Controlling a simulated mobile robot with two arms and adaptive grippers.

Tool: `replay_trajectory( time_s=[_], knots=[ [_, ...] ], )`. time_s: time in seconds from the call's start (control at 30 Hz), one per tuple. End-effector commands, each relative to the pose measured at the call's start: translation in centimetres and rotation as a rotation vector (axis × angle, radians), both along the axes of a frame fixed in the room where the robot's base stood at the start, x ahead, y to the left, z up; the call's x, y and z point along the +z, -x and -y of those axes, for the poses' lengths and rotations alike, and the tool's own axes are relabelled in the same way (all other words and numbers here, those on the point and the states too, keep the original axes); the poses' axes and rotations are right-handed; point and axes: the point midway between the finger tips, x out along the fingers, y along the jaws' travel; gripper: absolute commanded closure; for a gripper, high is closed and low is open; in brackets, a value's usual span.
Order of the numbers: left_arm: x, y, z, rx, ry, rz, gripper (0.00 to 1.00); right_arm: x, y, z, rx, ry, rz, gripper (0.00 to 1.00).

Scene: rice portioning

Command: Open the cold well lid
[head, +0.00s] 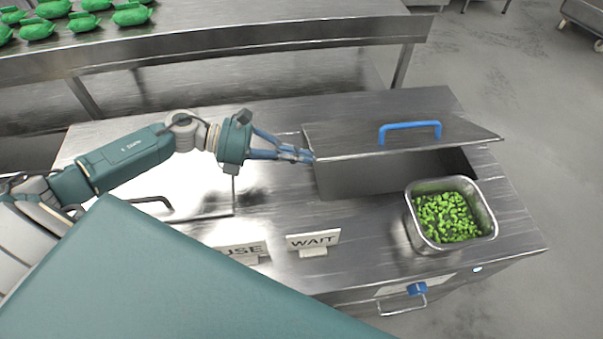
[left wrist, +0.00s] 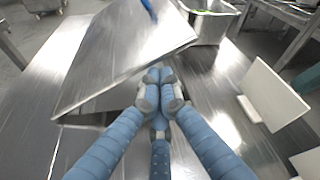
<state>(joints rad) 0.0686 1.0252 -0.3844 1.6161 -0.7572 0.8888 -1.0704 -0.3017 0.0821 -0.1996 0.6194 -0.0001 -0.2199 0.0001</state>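The cold well lid (head: 350,132) is a flat steel plate with a blue handle (head: 410,126). It sits tilted above the cold well, and the grey inside wall (head: 370,178) shows below its front edge. The lid also fills the upper left of the left wrist view (left wrist: 120,60). My left gripper (head: 308,156) is at the lid's left front corner, away from the handle. Its blue fingers are together, with the tips close to the lid's edge (left wrist: 158,88). Nothing is clearly gripped, and I cannot tell whether the tips touch the lid. My right gripper is not in view.
A steel pan of green pieces (head: 410,222) stands at the counter's right front. A WAIT card (head: 313,241) and a partly hidden second card (head: 245,251) stand near the front. A flat panel with a dark handle (head: 153,200) lies left. A back table (head: 250,38) holds green items.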

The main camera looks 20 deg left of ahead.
Motion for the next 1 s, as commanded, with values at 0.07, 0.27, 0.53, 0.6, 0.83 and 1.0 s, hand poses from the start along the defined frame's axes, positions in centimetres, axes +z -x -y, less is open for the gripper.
replay_trajectory(
  time_s=[0.07, 0.27, 0.53, 0.6, 0.83, 1.0],
  knots=[
    [1.7, -1.1, -0.5, 0.005, 0.042, -0.043, 1.00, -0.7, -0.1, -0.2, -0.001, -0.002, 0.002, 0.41],
    [4.6, -2.9, -1.8, 0.005, 0.149, -0.202, 1.00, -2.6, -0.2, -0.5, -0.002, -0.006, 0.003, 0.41],
    [8.0, -6.1, -3.9, 0.003, 0.296, -0.416, 1.00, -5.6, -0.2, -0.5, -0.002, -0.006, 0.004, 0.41],
    [8.7, -7.0, -4.5, 0.004, 0.334, -0.470, 1.00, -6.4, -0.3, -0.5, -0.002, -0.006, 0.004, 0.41],
    [10.3, -10.1, -6.6, 0.003, 0.450, -0.646, 1.00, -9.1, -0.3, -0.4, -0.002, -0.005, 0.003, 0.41],
    [11.0, -12.0, -7.9, 0.002, 0.516, -0.750, 1.00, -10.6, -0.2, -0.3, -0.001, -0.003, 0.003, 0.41]
  ],
)
